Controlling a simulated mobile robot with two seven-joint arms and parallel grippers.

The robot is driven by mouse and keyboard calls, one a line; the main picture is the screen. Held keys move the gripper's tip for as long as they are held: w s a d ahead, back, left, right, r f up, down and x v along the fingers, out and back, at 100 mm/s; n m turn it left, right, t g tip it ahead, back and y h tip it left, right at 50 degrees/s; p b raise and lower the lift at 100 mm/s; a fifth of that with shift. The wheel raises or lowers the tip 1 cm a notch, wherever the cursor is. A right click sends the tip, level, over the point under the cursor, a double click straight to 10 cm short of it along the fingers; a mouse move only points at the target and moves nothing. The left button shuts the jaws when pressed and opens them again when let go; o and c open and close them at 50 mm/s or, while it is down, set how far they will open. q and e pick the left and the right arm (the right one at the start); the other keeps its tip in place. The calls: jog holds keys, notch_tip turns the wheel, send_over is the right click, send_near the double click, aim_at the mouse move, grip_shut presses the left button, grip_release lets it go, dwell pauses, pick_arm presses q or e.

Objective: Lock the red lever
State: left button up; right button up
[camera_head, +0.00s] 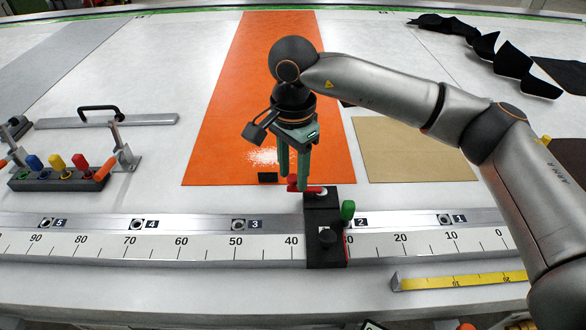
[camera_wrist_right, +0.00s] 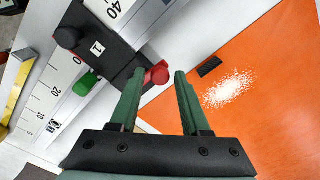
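The red lever (camera_head: 312,190) sits on the back of a black stop block (camera_head: 322,222), which is mounted on the ruler rail. The lever points left in the head view. My right gripper (camera_head: 293,178) reaches down over the lever's left end, its green fingers apart. In the right wrist view, the red lever's rounded end (camera_wrist_right: 158,74) shows between the open fingertips (camera_wrist_right: 160,78). I cannot tell whether either finger touches it. My left gripper is in neither view.
A green knob (camera_head: 347,210) stands on the block's right side, close to the lever. The ruler rail (camera_head: 190,244) runs across the front. An orange sheet (camera_head: 225,130) lies behind. Coloured-handled tools (camera_head: 60,175) stand at left; a yellow tape (camera_head: 460,281) lies front right.

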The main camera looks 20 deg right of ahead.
grip_shut()
jog(key=shift+w, duration=0.1)
dwell(0.4)
jog(key=w+d+m+b, duration=0.2)
jog(key=d+m, duration=0.3)
jog(key=m, duration=0.9)
jog(key=shift+w+d+m, duration=0.25)
jog(key=shift+w+m, duration=0.05)
jog(key=shift+w, duration=0.5)
jog(key=shift+r, duration=0.1)
jog(key=shift+o, duration=1.3)
grip_release()
